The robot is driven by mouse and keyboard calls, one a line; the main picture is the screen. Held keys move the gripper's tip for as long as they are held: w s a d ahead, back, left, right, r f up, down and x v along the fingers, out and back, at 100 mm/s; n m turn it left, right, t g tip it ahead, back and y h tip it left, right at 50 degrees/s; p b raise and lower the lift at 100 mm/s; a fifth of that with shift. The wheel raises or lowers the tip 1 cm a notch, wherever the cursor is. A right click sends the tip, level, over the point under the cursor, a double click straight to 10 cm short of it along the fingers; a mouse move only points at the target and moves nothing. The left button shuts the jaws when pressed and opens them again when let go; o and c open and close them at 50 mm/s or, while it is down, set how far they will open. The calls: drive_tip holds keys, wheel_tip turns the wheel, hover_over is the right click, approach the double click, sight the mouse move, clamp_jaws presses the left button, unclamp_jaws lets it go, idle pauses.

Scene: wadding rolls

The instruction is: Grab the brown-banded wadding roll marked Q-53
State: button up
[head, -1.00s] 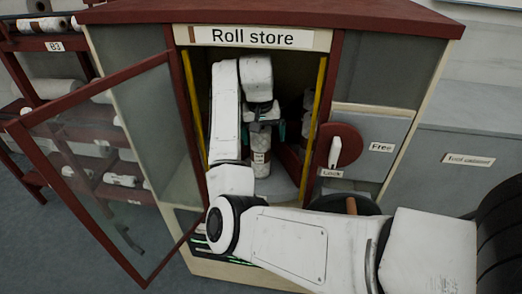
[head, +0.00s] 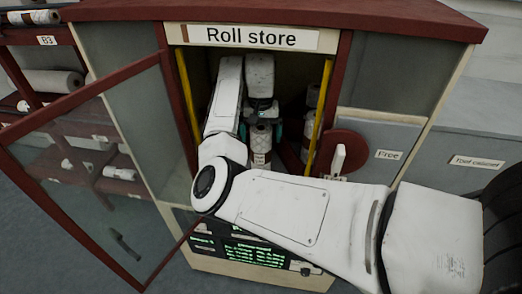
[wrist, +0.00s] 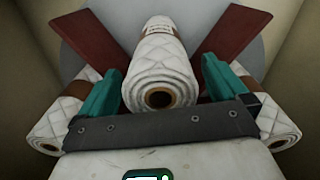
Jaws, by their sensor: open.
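A white quilted wadding roll (wrist: 160,62) stands in the middle of the wrist view, end-on with its brown core hole towards me. It has a brown band and a small label near its far end; I cannot read the mark. In the head view the roll (head: 261,158) stands upright inside the open roll store, partly hidden by my arm. My gripper (wrist: 161,75) is open, with one teal finger on each side of the roll. I cannot tell whether either finger touches it. The gripper (head: 262,128) also shows in the head view, inside the store.
More rolls stand left (wrist: 58,118) and right (wrist: 270,120) of it, beyond dark red dividers (wrist: 95,40). Yellow strips (head: 319,112) edge the store's opening. The glazed door (head: 95,160) is swung open to the left. A red disc with a white lever (head: 338,160) is at right.

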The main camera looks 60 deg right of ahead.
drive_tip(key=shift+f, duration=0.25)
drive_tip(key=shift+c, duration=0.5)
drive_tip(key=c, duration=1.3)
drive_tip(key=shift+r, duration=0.1)
